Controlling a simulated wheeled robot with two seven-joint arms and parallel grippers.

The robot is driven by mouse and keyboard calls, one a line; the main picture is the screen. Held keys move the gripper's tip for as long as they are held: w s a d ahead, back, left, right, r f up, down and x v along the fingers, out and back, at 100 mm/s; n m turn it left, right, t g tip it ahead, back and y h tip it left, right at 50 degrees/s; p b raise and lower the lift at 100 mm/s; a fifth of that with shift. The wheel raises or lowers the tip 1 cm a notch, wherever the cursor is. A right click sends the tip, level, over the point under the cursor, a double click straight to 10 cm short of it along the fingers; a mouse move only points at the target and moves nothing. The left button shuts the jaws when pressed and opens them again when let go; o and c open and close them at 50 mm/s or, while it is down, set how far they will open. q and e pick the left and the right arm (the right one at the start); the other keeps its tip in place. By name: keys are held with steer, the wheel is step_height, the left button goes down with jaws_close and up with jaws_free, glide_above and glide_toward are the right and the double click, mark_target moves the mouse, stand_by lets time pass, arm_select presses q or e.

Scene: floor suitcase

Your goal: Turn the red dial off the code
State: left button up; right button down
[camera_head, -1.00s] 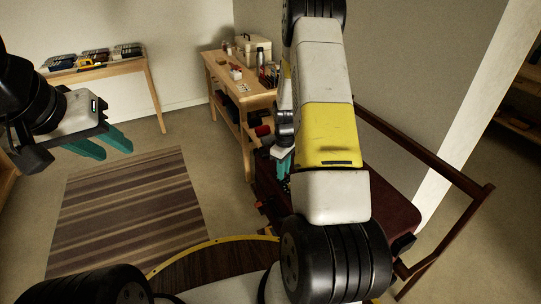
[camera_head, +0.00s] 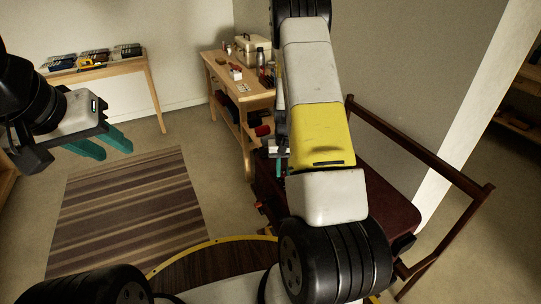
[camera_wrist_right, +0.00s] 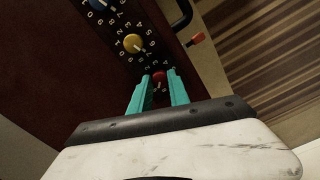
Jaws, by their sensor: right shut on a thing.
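The dark red suitcase (camera_head: 388,205) stands below my right arm in the head view. In the right wrist view, its face (camera_wrist_right: 60,60) carries a red dial (camera_wrist_right: 159,76), a yellow dial (camera_wrist_right: 132,43) and a blue dial (camera_wrist_right: 98,4), each ringed by white numbers. My right gripper (camera_wrist_right: 160,86) has its teal fingers on either side of the red dial, shut on it. The fingers partly hide the dial's ring, and its exact setting cannot be read. In the head view, my right arm hides the dials. My left gripper (camera_head: 117,152) is open and empty, above the floor at the left.
A black handle (camera_wrist_right: 182,14) and an orange-red tab (camera_wrist_right: 196,39) are beside the dials. A wooden workbench (camera_head: 222,72) with tools stands behind. A wooden rail (camera_head: 420,150) runs right of the suitcase. A striped rug (camera_head: 130,215) lies on clear floor.

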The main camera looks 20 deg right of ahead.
steer(key=shift+m, duration=0.9)
steer(key=c, duration=1.2)
jaws_free()
steer(key=shift+c, duration=0.2)
steer(key=shift+r, duration=3.9)
